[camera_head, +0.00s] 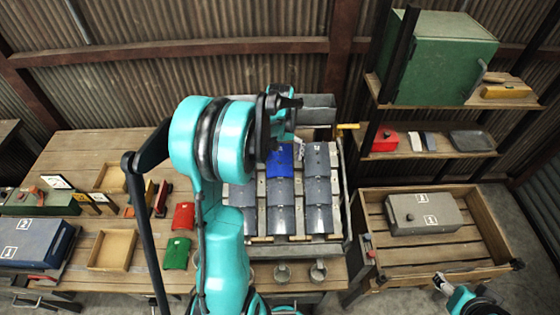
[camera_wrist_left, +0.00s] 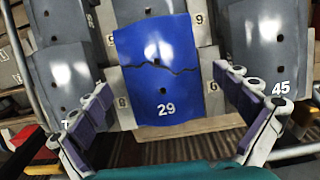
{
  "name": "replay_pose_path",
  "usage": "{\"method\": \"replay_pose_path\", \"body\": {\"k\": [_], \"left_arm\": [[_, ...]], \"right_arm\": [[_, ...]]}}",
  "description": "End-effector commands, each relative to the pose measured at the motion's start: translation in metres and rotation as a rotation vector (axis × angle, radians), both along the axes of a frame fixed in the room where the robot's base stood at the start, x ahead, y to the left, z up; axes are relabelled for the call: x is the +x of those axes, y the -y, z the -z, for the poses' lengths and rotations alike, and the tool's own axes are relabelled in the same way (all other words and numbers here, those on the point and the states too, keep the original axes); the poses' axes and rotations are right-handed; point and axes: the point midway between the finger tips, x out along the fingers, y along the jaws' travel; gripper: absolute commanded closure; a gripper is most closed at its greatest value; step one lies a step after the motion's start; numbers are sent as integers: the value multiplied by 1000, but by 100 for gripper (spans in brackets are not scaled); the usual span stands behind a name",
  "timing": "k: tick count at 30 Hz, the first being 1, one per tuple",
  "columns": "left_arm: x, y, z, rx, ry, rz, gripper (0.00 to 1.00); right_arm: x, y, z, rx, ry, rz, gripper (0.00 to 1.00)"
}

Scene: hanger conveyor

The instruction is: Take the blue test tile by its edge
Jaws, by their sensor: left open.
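The blue test tile (camera_head: 279,163) lies in the rack (camera_head: 338,205) of grey tiles, in the top row. In the left wrist view the blue tile (camera_wrist_left: 155,45) carries the number 29 and a dark crack line across its middle. My left gripper (camera_head: 299,145) is over the rack's upper edge. In the left wrist view its open fingers (camera_wrist_left: 163,85) stand to either side of the blue tile, with nothing held; contact does not show. My right gripper (camera_head: 441,281) is at the lower right edge, its jaws too small to judge.
Grey tiles (camera_head: 317,190) surround the blue one closely. A red tile (camera_head: 183,216) and a green tile (camera_head: 176,253) lie on the bench to the left. A wooden crate (camera_head: 487,222) with a grey case (camera_head: 424,213) stands right. A shelf (camera_head: 455,150) stands behind it.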

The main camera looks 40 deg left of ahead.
Motion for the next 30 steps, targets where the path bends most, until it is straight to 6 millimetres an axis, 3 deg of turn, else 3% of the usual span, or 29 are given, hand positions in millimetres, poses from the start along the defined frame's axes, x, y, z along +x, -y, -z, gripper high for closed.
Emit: {"method": "replay_pose_path", "body": {"k": [3, 10, 17, 18, 30], "left_arm": [[0, 0, 11, 0, 0, 0, 0], [0, 0, 11, 0, 0, 0, 0], [0, 0, 11, 1, 1, 0, 58], [0, 0, 11, 1, 1, 0, 61], [0, 0, 5, 1, 1, 0, 61]], "right_arm": [[0, 0, 2, 0, 0, 0, 37], [0, 0, 1, 0, 0, 0, 37], [0, 0, 1, 0, 0, 0, 37], [0, 0, 1, 0, 0, 0, 37], [0, 0, 0, 0, 0, 0, 37]]}}
